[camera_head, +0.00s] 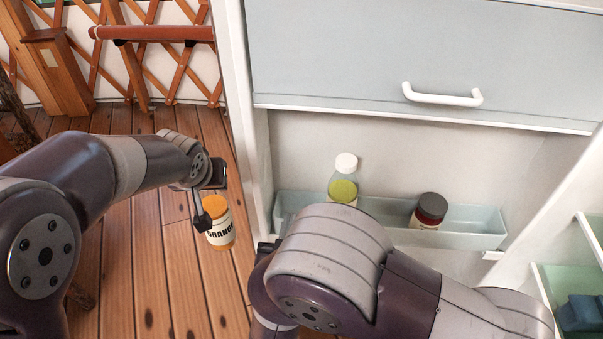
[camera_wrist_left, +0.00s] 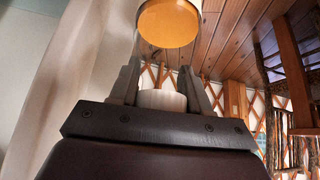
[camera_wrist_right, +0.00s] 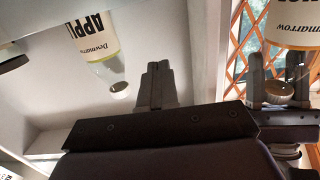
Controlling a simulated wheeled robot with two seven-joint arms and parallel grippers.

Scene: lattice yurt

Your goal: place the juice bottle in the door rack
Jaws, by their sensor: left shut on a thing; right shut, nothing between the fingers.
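The juice bottle (camera_head: 219,232), labelled ORANGE, is left of the fridge, over the wooden floor. My left gripper (camera_wrist_left: 162,82) is shut on its white cap (camera_wrist_left: 162,101); the bottle's orange end (camera_wrist_left: 168,24) shows beyond. The right wrist view also shows this bottle (camera_wrist_right: 292,32) in the left fingers. The door rack (camera_head: 465,240) is a pale shelf with a low front wall, right of the held bottle and apart from it. My right gripper (camera_wrist_right: 156,88) is shut and empty near the rack; my right arm hides its fingers and part of the rack in the head view.
An apple juice bottle (camera_head: 343,188) with a white cap stands in the rack left of centre, and a dark-lidded jar (camera_head: 430,211) stands to its right. A gap lies between them. A closed flap (camera_head: 330,60) with a white handle (camera_head: 442,96) hangs above.

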